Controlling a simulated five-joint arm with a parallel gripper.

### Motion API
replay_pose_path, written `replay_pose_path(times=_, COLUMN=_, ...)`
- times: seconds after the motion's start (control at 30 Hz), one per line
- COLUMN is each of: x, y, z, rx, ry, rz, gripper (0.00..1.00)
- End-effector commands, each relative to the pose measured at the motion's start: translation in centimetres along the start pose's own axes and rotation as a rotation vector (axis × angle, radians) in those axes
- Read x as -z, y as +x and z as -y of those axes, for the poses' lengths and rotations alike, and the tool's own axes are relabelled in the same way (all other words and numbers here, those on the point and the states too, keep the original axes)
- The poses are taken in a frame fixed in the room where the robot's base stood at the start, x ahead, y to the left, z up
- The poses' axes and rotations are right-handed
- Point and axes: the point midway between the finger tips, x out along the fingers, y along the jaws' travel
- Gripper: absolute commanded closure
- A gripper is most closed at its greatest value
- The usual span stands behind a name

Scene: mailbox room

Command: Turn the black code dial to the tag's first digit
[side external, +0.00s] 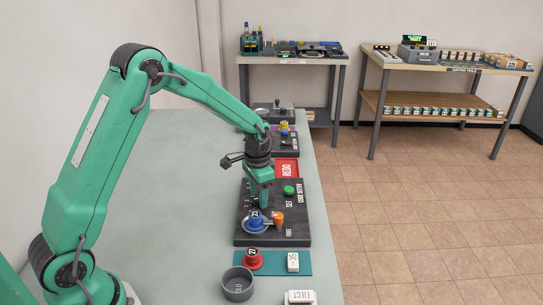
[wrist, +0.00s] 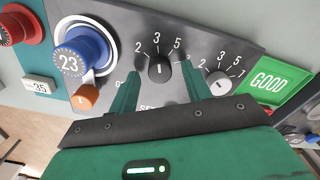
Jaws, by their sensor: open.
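The black code dial (wrist: 160,70) sits on the dark panel (side external: 295,232), with a short white mark on its face roughly in line with the 3. In the side view my gripper (side external: 264,204) is low over the panel and hides the dial. A white tag reading 35 (wrist: 40,87) lies beside the panel; it also shows in the side view (side external: 292,262).
A blue knob marked 23 (wrist: 82,52) with an orange lever (wrist: 85,97) sits left of the dial. A green button (side external: 289,190) and grey cup (side external: 237,284) stand nearby.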

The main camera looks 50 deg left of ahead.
Motion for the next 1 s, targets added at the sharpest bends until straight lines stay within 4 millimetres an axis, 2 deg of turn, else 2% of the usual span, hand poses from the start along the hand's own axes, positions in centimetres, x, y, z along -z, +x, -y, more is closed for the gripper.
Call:
replay_pose_path(times=0.4, x=0.1, y=-5.0, z=0.0, rx=0.001, ry=0.0, rz=-0.004, gripper=0.51)
replay_pose_path(times=0.6, x=0.0, y=-6.8, z=0.0, rx=0.001, ry=0.0, rz=-0.002, gripper=0.51)
replay_pose_path(times=1.0, x=0.0, y=-7.3, z=0.0, rx=0.0, ry=0.0, rz=0.0, gripper=0.51)
